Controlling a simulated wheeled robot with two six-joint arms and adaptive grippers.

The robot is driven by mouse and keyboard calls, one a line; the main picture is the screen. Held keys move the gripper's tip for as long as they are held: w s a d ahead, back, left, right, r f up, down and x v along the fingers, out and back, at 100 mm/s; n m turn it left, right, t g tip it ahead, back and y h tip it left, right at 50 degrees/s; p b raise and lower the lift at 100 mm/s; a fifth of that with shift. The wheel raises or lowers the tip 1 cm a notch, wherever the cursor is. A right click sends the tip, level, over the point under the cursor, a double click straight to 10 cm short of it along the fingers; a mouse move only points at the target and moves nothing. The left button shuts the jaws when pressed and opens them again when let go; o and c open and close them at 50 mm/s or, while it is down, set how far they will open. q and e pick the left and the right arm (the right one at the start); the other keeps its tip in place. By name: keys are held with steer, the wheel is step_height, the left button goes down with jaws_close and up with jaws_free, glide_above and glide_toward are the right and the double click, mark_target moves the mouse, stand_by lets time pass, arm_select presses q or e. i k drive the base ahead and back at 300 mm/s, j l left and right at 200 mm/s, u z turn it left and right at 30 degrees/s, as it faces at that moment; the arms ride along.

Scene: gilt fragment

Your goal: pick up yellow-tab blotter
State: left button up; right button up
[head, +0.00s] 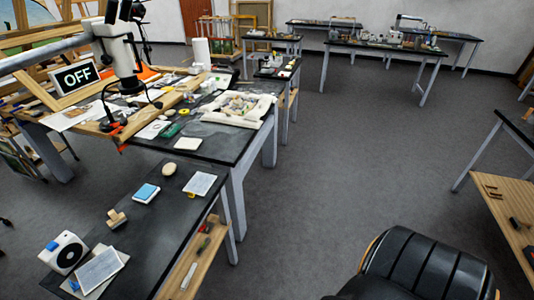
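On the near black bench are a pale sheet-like pad (200,184), a blue-topped pad (146,193) and a grey-white pad (98,270) lying on a paler sheet. A cream square pad (187,143) lies near the front edge of the larger table behind. A small yellow object (184,111) sits among the clutter there, too small to name. Neither of my grippers shows in the head view.
The near bench (165,235) also holds a wooden block (116,218), a cream oval (169,168) and a white device (63,252). A black chair (425,268) is at lower right. The middle floor is clear.

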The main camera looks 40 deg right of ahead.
mark_target(200, 182)
steer(key=z, duration=0.65)
steer(key=i+l, duration=0.55)
steer(key=l, duration=0.3)
steer(key=i+l+u, duration=0.2)
steer(key=u, duration=0.25)
steer(key=i+l+u, duration=0.1)
steer(key=l+u, duration=0.4)
steer(key=j, duration=0.1)
